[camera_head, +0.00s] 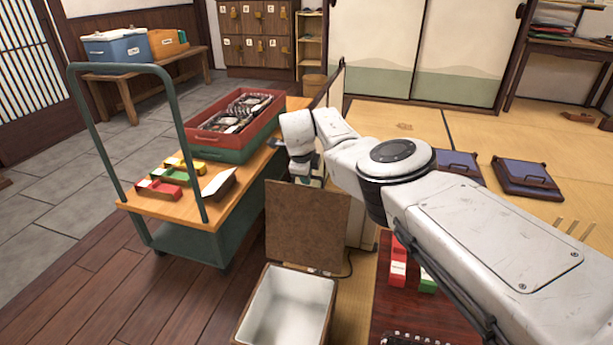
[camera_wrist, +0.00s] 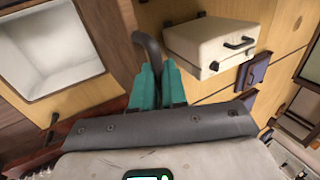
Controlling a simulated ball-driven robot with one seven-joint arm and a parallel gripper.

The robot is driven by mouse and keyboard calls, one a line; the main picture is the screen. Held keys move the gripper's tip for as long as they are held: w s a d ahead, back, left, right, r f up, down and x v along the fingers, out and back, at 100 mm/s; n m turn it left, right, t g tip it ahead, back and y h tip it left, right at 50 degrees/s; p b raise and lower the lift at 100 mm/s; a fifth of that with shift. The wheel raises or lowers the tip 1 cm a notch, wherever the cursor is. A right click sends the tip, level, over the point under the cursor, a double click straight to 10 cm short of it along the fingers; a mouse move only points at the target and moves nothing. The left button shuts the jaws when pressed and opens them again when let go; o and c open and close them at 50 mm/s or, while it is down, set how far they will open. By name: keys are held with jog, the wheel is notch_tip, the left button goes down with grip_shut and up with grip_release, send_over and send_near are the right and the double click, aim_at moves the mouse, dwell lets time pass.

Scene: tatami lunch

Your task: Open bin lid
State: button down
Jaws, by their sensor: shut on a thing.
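The bin (camera_head: 239,330) stands open at the bottom middle of the head view, with a pale, empty-looking inside. Its brown lid (camera_head: 307,225) stands raised, close to upright, at the bin's far edge. My gripper (camera_head: 313,180) is at the lid's top edge, mostly hidden behind my wrist and the lid. In the wrist view my teal fingers (camera_wrist: 160,75) are close together on a dark curved handle (camera_wrist: 150,45). The bin's pale inside also shows at the upper left of the wrist view (camera_wrist: 55,45).
A pale box with a handle (camera_wrist: 205,40) is beyond my fingers. A low dark table (camera_head: 385,300) with red and green items lies right of the bin.

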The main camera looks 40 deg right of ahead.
jog(key=c, duration=1.3)
grip_release()
jog(key=shift+s+a+f, duration=0.15)
jog(key=shift+a+f, duration=0.2)
jog(key=shift+f, duration=0.3)
jog(key=shift+o, duration=0.2)
jog(key=d+p+v, duration=0.1)
jog(key=p+v, duration=1)
jog(key=p, duration=0.8)
jog(key=shift+r, duration=0.4)
jog(key=shift+a, duration=0.2)
